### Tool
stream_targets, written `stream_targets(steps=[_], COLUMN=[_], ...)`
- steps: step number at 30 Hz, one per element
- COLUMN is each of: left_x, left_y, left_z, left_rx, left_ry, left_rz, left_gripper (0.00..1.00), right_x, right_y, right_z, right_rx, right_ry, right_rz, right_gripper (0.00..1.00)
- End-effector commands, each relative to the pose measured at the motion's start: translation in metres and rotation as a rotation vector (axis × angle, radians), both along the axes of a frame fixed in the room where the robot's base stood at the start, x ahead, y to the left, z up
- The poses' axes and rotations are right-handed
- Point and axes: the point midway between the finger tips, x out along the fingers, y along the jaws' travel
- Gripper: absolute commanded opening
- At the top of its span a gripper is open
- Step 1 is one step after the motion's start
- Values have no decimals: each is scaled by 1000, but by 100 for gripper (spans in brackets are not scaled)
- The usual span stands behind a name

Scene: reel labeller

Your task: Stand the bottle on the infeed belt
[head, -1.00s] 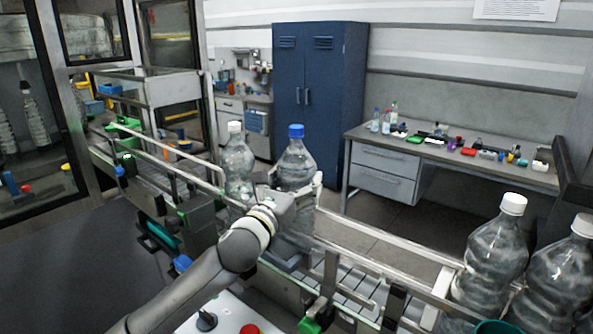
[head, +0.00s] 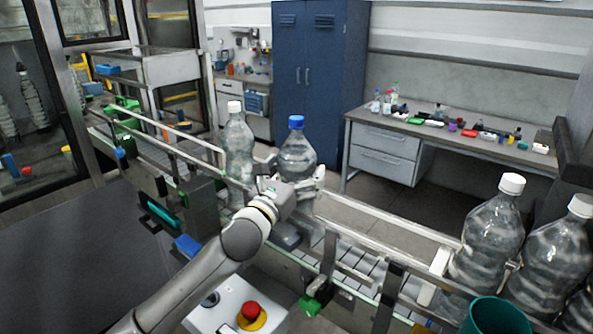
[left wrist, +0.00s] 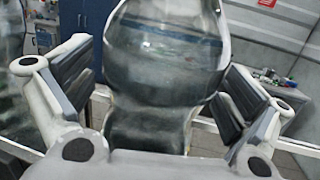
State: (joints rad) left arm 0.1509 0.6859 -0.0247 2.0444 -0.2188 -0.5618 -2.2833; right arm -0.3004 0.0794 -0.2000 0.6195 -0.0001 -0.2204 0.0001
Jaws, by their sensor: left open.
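The clear bottle with the blue cap (head: 297,154) stands upright at the infeed belt (head: 362,264), just right of a white-capped bottle (head: 238,152). Its base is hidden behind my left gripper and the rail, so contact with the belt cannot be seen. My left gripper (head: 318,180) is open, with its fingers on either side of the bottle. In the left wrist view, the bottle body (left wrist: 165,60) fills the space between the spread fingers, with gaps visible beside its narrower lower part. My right gripper is not in view.
Metal guide rails (head: 390,228) run along the belt. More white-capped bottles (head: 490,238) stand at the right, near a teal container (head: 497,318). A control box with a red button (head: 250,311) is below my left arm. The belt right of the blue-capped bottle is clear.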

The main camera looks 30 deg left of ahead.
Motion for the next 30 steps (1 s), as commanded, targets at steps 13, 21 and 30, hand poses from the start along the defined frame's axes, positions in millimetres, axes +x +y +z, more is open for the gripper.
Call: stream_targets(steps=[13, 21, 30], left_x=[-40, -83, -112], left_y=[-5, -10, -14], left_z=[-10, -16, -18], left_rx=[2, 2, 0], left_ry=[1, 1, 0], left_rz=[-2, -1, -1], left_gripper=[99, 99, 99], right_x=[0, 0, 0], right_y=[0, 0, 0], right_z=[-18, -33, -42], right_rx=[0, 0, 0], right_ry=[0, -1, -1], right_rz=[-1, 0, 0], right_gripper=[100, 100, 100])
